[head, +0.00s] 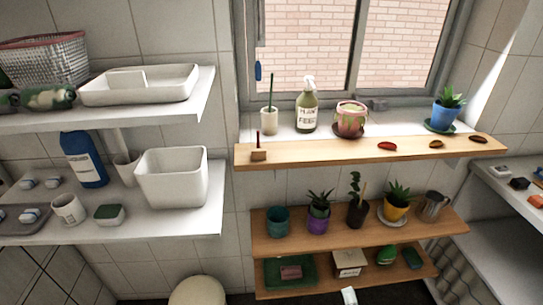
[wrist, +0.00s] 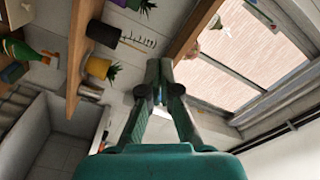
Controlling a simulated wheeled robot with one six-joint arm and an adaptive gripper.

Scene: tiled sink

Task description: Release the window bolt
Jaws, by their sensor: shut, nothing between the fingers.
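The window (head: 345,45) has a grey frame, with brick visible behind its glass. A small blue upright piece (head: 258,71) sits at the left of the frame. A small grey block (head: 377,104) lies at the bottom of the frame, right of the pink pot. I cannot tell which of these, if either, is the bolt. In the wrist view the window (wrist: 235,60) is tilted at the upper right. My gripper (wrist: 158,90) is shut and empty there, its tips together, apart from the window in the picture. It cannot be made out in the head view.
A wooden shelf (head: 320,152) runs below the window. On the sill are a cup (head: 269,120), a spray bottle (head: 307,112), a pink pot (head: 350,120) and a blue pot (head: 445,112). Lower shelves (head: 340,240) hold several plants. White shelves (head: 190,215) stand left.

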